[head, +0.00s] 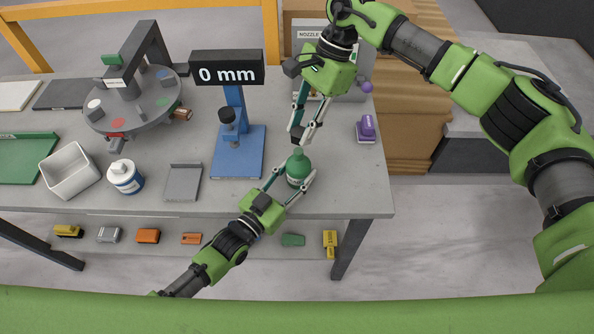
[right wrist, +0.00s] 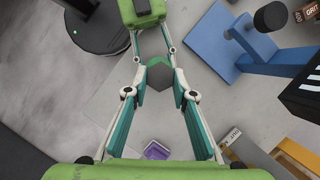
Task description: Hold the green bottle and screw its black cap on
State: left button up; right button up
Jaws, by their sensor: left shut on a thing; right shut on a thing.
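My left gripper (head: 289,187) comes from the front and is shut on the bottle's body, one finger on each side. My right gripper (head: 300,138) points down from above, its fingertips just over the bottle's top. In the right wrist view the dark, six-sided black cap (right wrist: 160,78) lies between the right fingertips (right wrist: 160,88), with a little green of the bottle (right wrist: 158,61) behind it.
A grey plate (head: 183,183), white jar (head: 125,177), white bin (head: 69,171) and round turntable (head: 132,104) are farther left. A purple item (head: 367,128) sits at right.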

aim_at(299, 151)
jog(key=shift+f, duration=0.7)
jog(key=shift+f, duration=0.5)
jog(key=shift+f, duration=0.45)
jog(key=shift+f, duration=0.15)
dwell(0.6)
jog(key=shift+f, duration=0.75)
jog(key=shift+f, duration=0.25)
jog(key=shift+f, duration=0.2)
dwell(0.3)
jog(key=shift+s+m+t+y, duration=0.15)
jog(key=shift+m+t, duration=0.45)
jog(key=shift+m, duration=0.9)
jog(key=shift+s+m+t+y, duration=0.1)
jog(key=shift+m+t+y, duration=0.35)
jog(key=shift+m, duration=1.05)
